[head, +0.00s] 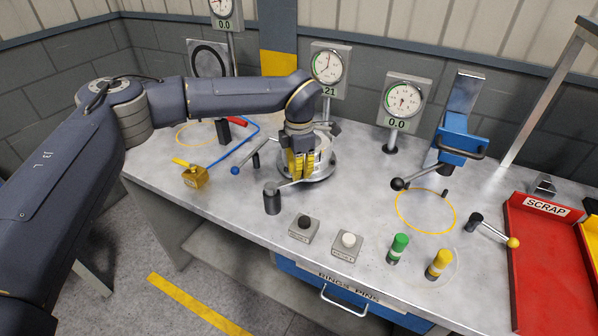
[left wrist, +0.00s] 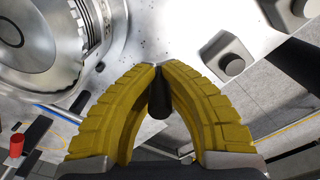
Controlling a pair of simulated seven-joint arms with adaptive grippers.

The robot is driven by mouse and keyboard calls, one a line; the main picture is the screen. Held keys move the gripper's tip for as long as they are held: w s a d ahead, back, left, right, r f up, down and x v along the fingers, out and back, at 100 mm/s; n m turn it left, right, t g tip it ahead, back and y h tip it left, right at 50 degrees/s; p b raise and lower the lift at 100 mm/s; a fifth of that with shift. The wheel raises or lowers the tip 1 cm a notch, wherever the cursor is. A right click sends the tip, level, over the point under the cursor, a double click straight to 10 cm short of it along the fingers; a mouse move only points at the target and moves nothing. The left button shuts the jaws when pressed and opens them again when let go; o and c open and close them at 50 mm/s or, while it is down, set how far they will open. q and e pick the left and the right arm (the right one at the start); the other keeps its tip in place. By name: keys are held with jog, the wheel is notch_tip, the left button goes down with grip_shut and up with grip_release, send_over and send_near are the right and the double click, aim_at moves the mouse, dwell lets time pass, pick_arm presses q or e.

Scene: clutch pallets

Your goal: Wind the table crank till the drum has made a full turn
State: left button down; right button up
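The drum (head: 326,152) stands on a round metal base at the table's middle, partly hidden by my gripper. In the left wrist view its ringed top (left wrist: 28,38) fills the upper left. The crank shows as a thin silver arm (head: 289,184) running from a black upright cylinder (head: 272,200) towards the drum. My left gripper (head: 299,178) points down at this arm in front of the drum. The black cylinder (left wrist: 159,98) shows through the finger gap. My right gripper is out of view.
Two button boxes (head: 304,229) stand in front. A blue-ball lever (head: 236,170) is to the left. Green (head: 398,247) and yellow pegs and a red scrap tray (head: 540,260) are to the right.

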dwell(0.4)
pick_arm(q)
jog(key=shift+s+d+m, duration=0.2)
jog(key=shift+s+m, duration=0.25)
jog(key=shift+m, duration=0.35)
jog(key=c, duration=1.3)
grip_release()
jog(key=shift+r, duration=6)
